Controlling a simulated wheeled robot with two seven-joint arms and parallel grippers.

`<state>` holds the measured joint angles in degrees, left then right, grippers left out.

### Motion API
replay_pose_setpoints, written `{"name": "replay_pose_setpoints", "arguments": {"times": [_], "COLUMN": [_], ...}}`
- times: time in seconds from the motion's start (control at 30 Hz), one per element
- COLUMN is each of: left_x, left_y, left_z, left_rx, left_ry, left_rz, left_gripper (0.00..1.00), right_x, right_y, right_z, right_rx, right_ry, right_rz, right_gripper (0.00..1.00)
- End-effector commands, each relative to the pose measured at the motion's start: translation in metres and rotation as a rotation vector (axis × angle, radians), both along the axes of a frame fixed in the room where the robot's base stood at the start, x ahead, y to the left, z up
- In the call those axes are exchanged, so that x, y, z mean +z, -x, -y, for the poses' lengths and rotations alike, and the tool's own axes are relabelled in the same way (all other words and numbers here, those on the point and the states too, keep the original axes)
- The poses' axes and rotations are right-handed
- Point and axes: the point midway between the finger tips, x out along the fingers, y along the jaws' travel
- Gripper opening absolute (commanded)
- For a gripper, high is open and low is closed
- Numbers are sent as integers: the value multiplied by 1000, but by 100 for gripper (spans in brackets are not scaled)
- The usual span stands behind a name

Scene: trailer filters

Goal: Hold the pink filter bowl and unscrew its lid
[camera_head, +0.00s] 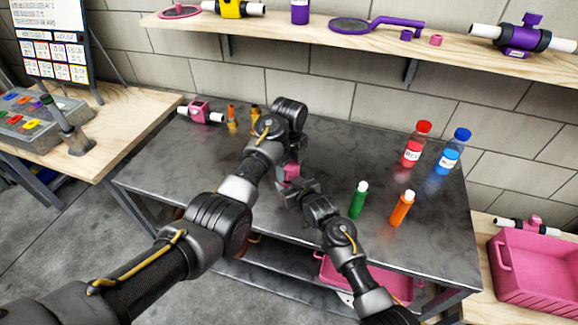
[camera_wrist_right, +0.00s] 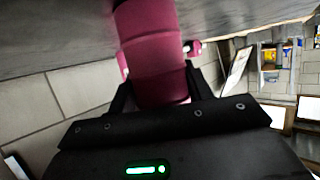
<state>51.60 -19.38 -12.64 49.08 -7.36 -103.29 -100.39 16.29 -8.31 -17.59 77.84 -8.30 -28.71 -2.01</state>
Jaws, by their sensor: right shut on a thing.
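The pink filter bowl (camera_head: 291,172) is held above the grey metal table, between my two grippers. In the right wrist view, the pink cylinder (camera_wrist_right: 155,50) with ring-like steps fills the top middle and sits between the two dark fingers. My right gripper (camera_head: 287,190) is shut on it from the lower right. My left gripper (camera_head: 293,155) points down at its top from above, but its wrist hides most of the fingers, so I cannot tell whether they are closed. I cannot make out the seam between lid and bowl.
Red (camera_head: 417,145) and blue (camera_head: 453,151) bottles stand at the table's right, with green (camera_head: 358,199) and orange (camera_head: 402,208) small bottles nearer. A pink valve (camera_head: 200,112) lies back left. A pink crate (camera_head: 540,272) stands at right. The shelf (camera_head: 350,45) overhangs the back.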

Motion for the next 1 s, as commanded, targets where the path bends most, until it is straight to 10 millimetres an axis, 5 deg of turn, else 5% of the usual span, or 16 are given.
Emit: {"name": "replay_pose_setpoints", "arguments": {"times": [0.2, 0.5, 0.77, 0.8, 0.93, 1.0], "left_x": [0, 0, 0, 0, 0, 0], "left_y": [0, 0, 0, 0, 0, 0], "left_z": [0, 0, 0, 0, 0, 0], "left_rx": [0, 283, 299, 298, 298, 297], "left_ry": [0, -1, -1, -1, -1, -1], "left_rz": [0, -1, -1, -1, -1, -1], "left_gripper": [29, 29, 29, 60, 77, 78], "right_x": [-2, -2, -2, -2, -2, -1], "right_y": [0, 0, 0, 0, 0, 0], "right_z": [0, 1, 1, 1, 1, 1], "right_rx": [0, -1, -1, -1, -1, -1], "right_ry": [1, 1, 1, 1, 1, 1], "right_rz": [-3, -3, -3, -4, -3, -3], "right_gripper": [0, 0, 0, 0, 0, 0]}}
